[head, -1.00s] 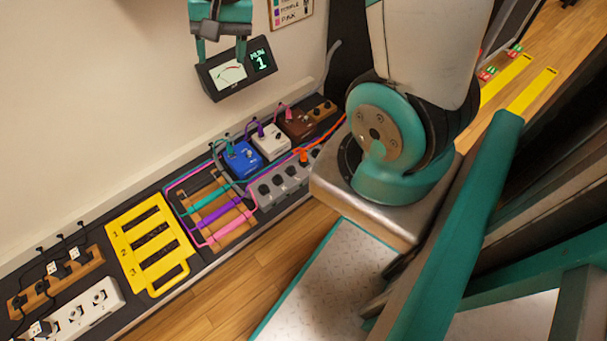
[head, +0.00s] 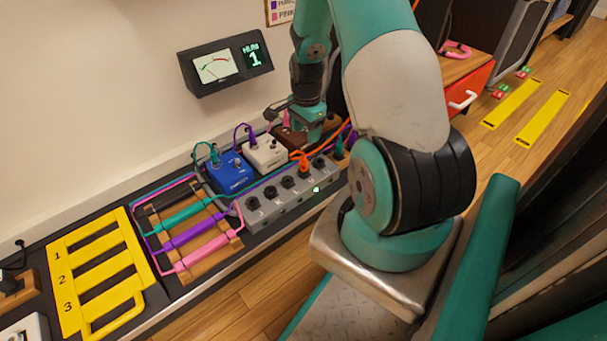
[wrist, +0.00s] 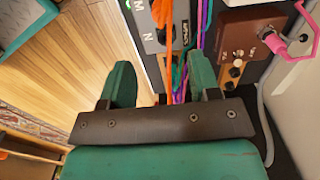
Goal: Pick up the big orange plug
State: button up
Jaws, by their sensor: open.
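The big orange plug (head: 303,161) stands in the grey socket box (head: 262,212), at the box's far end, with an orange cable running off to the right. In the head view my gripper (head: 318,136) is lowered over the brown pedal, to the right of and behind the plug; its fingertips are partly hidden. In the wrist view my open gripper (wrist: 162,82) has its two green fingers apart. Orange material (wrist: 178,47) shows ahead of the gap; I cannot tell plug from cable there. No grip on it is visible.
A blue pedal (head: 231,174) and a white pedal (head: 266,153) with plugged cables stand behind the grey box. A brown pedal with a pink plug (wrist: 298,40) is close on the right. A yellow numbered rack (head: 103,268) lies at left.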

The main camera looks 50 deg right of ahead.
aim_at(304, 158)
notch_tip(304, 158, down, 8)
jog(key=b, duration=0.3)
jog(key=shift+a+r+b, duration=0.1)
jog(key=shift+r+b, duration=0.15)
jog(key=shift+b, duration=0.15)
jog(key=f+b, duration=0.5)
jog(key=shift+w+a+f, duration=0.2)
jog(key=shift+a, duration=0.05)
jog(key=shift+r, duration=0.1)
jog(key=c, duration=1)
jog(key=shift+r, duration=0.1)
